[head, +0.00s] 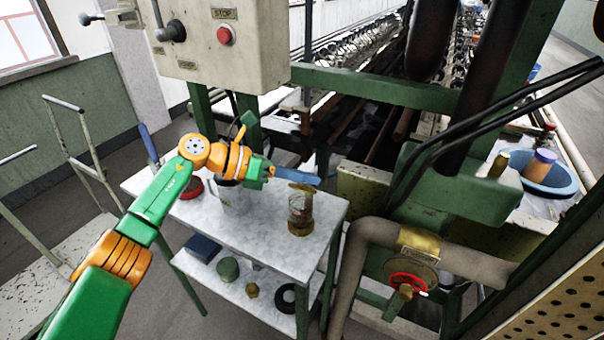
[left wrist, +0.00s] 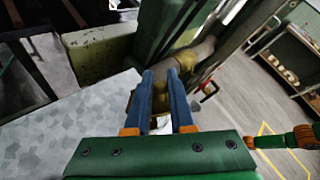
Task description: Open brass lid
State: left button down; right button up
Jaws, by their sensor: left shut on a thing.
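A glass jar (head: 299,216) with brassy parts stands upright near the right end of the speckled grey table. The brass lid (head: 303,187) shows as a flat brassy edge at the top of the jar, just below my blue fingers. My left gripper (head: 307,178) reaches in from the left and is shut on the brass lid. In the left wrist view, the two blue fingers (left wrist: 160,78) lie on either side of a brassy thing, whose held part is mostly hidden. I cannot tell whether the lid is clear of the jar. My right gripper is out of view.
The table (head: 262,223) also bears a pale container (head: 229,196) and a red round thing (head: 191,187). A control box (head: 225,45) hangs behind. A thick pipe with a red valve (head: 407,281) stands close to the table's right.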

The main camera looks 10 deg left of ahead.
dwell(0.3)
pick_arm(q)
jog(key=c, duration=0.8)
grip_release()
jog(key=shift+d, duration=0.1)
jog(key=shift+o, duration=0.2)
jog(key=b+v, duration=0.2)
jog(key=v, duration=0.5)
jog(key=shift+c, duration=0.2)
